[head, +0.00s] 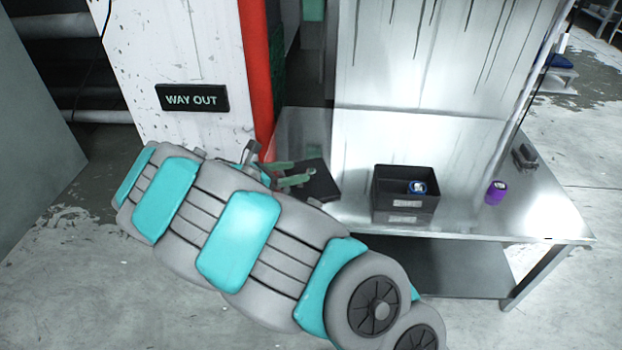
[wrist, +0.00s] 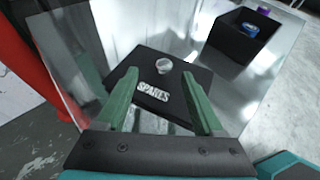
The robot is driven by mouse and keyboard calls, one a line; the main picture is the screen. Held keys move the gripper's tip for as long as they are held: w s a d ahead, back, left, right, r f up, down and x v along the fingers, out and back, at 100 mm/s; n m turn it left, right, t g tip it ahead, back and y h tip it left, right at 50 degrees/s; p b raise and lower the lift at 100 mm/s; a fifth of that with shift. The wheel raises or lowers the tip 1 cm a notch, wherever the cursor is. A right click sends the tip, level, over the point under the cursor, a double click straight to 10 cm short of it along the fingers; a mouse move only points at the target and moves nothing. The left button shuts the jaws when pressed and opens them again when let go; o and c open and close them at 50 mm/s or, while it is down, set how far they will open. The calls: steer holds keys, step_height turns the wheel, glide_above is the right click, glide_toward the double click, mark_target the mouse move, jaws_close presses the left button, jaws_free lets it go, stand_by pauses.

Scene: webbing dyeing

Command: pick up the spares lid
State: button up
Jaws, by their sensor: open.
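The spares lid (wrist: 183,84) is a flat black square plate with white SPARES lettering and a small pale round knob (wrist: 163,66) on top. It lies on the metal table, and in the head view the lid (head: 318,180) is at the table's left part, partly covered by my arm. My gripper (wrist: 160,100) is open, with its two green fingers on either side of the lid's lettering in the wrist view. The knob appears ahead of and between the fingertips, and nothing is held. In the head view the gripper (head: 294,174) is at the lid's left side.
A black open box (head: 404,203) with labels stands right of the lid, holding a blue round item (head: 416,188). A purple cylinder (head: 495,192) and a small dark object (head: 525,157) stand farther right. A red-edged wall with a WAY OUT sign (head: 192,98) is left.

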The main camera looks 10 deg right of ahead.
mark_target(309, 171)
steer(key=x, duration=0.6)
steer(key=shift+s+d+f, duration=0.1)
steer(key=shift+s+d, duration=0.1)
steer(key=shift+d, duration=0.15)
jaws_close()
stand_by(0.3)
